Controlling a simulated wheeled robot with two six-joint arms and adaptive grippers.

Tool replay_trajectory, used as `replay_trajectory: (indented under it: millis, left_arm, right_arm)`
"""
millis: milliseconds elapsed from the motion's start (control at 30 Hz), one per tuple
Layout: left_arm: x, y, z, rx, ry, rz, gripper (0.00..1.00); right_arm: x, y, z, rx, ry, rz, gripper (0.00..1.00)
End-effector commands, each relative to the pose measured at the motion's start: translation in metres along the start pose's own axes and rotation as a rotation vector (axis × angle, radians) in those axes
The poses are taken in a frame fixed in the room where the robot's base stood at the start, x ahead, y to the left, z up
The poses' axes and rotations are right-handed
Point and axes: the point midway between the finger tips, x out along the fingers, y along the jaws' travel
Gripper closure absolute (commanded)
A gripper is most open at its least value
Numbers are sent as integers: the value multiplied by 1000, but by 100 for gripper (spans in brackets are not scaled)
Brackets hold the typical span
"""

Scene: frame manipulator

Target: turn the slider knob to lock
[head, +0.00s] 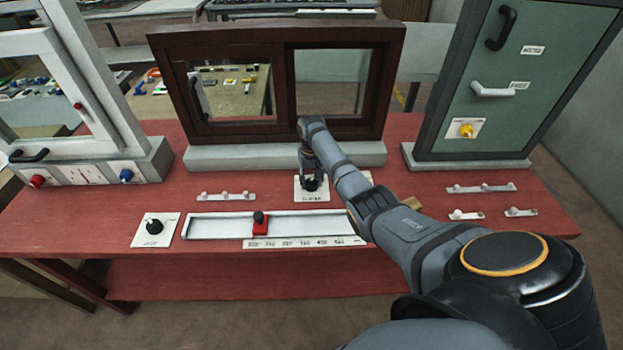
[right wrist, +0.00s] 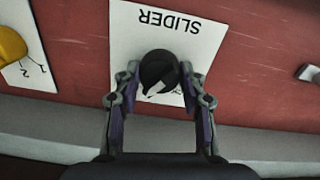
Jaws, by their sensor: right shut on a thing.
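The slider knob (right wrist: 157,68) is black with a white mark, on a white plate (right wrist: 205,28) whose word SLIDER reads upside down in the right wrist view. My right gripper (right wrist: 158,82) has one finger on each side of the knob and is shut on it. In the head view the right gripper (head: 309,176) points down at the same white plate (head: 304,197), in front of the brown window frame; the gripper and forearm cover part of the plate. The lock marking cannot be made out. My left gripper is not in view.
A brown sliding window frame (head: 276,128) stands behind the plate. A white slider track (head: 215,229) with a red block (head: 261,228) lies in front. A green cabinet (head: 500,75) stands at the right, a white window unit (head: 80,145) at the left. A yellow knob (right wrist: 10,45) is beside the plate.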

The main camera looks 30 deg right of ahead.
Motion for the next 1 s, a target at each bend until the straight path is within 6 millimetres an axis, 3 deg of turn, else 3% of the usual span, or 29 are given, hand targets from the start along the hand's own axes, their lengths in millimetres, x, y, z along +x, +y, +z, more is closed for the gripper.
replay_trajectory:
  millis: [300,1000]
  left_arm:
    - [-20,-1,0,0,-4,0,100]
    - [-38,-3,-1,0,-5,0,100]
  right_arm:
    - [-4,0,-1,-293,2,0,90]
    - [-2,-1,-2,-955,5,1,90]
